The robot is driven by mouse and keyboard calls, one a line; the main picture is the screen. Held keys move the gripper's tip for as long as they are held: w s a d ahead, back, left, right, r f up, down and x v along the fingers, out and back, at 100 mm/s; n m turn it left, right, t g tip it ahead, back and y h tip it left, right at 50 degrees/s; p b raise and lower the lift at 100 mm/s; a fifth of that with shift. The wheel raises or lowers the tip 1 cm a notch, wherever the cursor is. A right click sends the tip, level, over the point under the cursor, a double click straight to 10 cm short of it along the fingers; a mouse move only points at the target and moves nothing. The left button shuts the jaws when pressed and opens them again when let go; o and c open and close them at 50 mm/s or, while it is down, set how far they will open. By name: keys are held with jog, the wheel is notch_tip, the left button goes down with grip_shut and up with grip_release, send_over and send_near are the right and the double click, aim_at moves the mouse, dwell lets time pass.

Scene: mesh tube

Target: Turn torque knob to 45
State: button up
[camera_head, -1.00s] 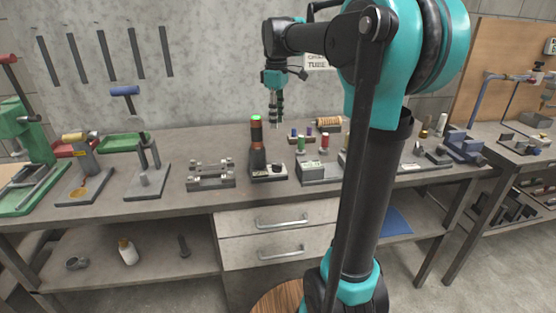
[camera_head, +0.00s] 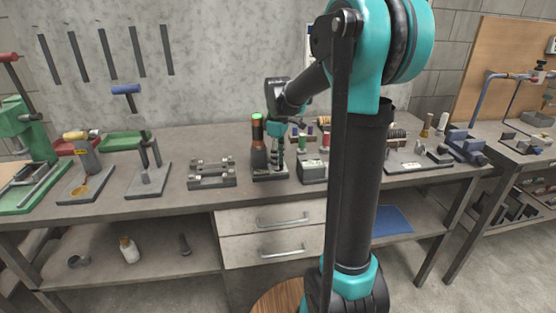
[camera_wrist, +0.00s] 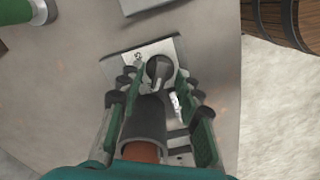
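The torque tester (camera_head: 258,158) stands on the bench as a dark upright post with an orange band and a green top, on a small base. In the wrist view, its round dark knob (camera_wrist: 159,70) sits on a base with a pale plate (camera_wrist: 135,62); the small marks there are too blurred to read surely. The post (camera_wrist: 144,122) rises close to the camera. My gripper (camera_head: 278,174) points down at the tester's right side. In the wrist view, my gripper (camera_wrist: 157,80) is open, with one finger on each side of the knob. I cannot tell whether they touch it.
A slotted metal fixture (camera_head: 211,178) stands to the left, and a grey box (camera_head: 313,170) with spools behind it stands close on the right. The bench's front edge (camera_head: 200,208) is near. A wooden round top (camera_wrist: 280,20) is below it.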

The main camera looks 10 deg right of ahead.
jog(key=shift+f, duration=0.1)
jog(key=shift+c, duration=0.4)
grip_shut()
jog(key=shift+m, duration=0.4)
jog(key=m, duration=0.4)
jog(key=shift+m, duration=0.4)
jog(key=m, duration=1.1)
jog(key=shift+m, duration=0.4)
jog(key=m, duration=0.6)
jog(key=shift+m, duration=0.4)
